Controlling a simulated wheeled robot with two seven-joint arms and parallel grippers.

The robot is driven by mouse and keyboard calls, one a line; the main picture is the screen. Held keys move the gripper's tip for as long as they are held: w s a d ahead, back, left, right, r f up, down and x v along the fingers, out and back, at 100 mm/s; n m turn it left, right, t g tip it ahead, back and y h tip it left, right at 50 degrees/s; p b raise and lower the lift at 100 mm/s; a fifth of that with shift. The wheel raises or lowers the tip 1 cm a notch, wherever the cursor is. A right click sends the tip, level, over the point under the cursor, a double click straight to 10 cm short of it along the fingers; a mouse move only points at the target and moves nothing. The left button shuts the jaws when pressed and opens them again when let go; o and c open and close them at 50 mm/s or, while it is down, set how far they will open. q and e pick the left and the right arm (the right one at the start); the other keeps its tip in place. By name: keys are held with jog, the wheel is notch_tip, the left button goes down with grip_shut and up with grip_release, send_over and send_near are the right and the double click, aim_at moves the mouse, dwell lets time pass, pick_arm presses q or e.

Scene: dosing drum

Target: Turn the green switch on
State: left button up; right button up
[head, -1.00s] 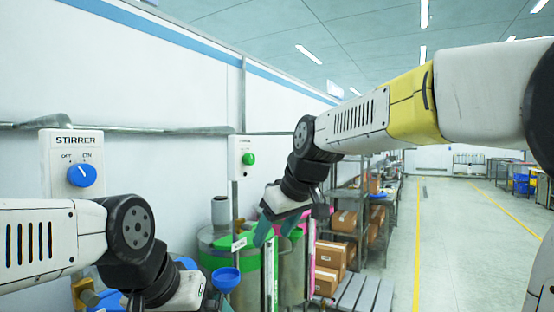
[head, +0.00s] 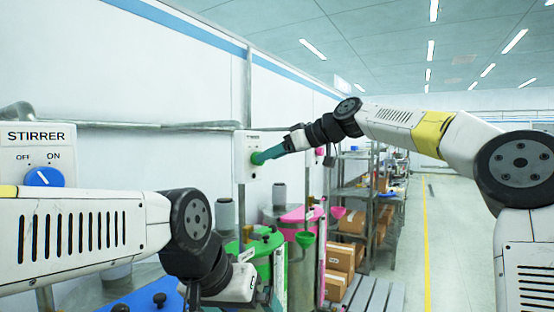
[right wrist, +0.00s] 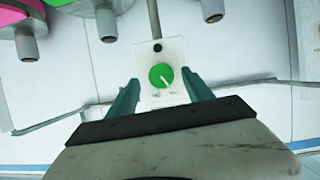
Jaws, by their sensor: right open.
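The green switch (right wrist: 161,75) is a round green knob on a white wall box (head: 240,155). In the right wrist view, its white pointer slants down and right toward the right one of two small labels, too small to read. My right gripper (head: 262,156) is at the front of this box. Its teal fingers (right wrist: 161,92) are open, one on each side of the knob, with gaps visible; contact cannot be told. In the head view the fingers largely hide the knob. My left gripper (head: 262,298) is low at the bottom edge, its fingers mostly hidden.
A STIRRER box with a blue knob (head: 44,177) is at the left. A green drum (head: 262,252) and a pink-lidded drum (head: 300,215) stand below the green switch. Shelves with cardboard boxes (head: 340,257) are behind. The aisle (head: 455,230) at the right is clear.

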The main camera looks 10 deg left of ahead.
jog(key=shift+x, duration=1.35)
grip_shut()
jog(key=m+g+y, duration=0.1)
jog(key=m+g, duration=0.1)
jog(key=m, duration=0.2)
jog(key=m+g+y, duration=0.1)
jog(key=m+g, duration=0.1)
jog(key=m, duration=0.2)
jog(key=shift+w+f+g+y, duration=0.1)
jog(key=shift+g+y, duration=0.2)
jog(key=shift+y, duration=0.1)
jog(key=shift+m, duration=0.3)
grip_release()
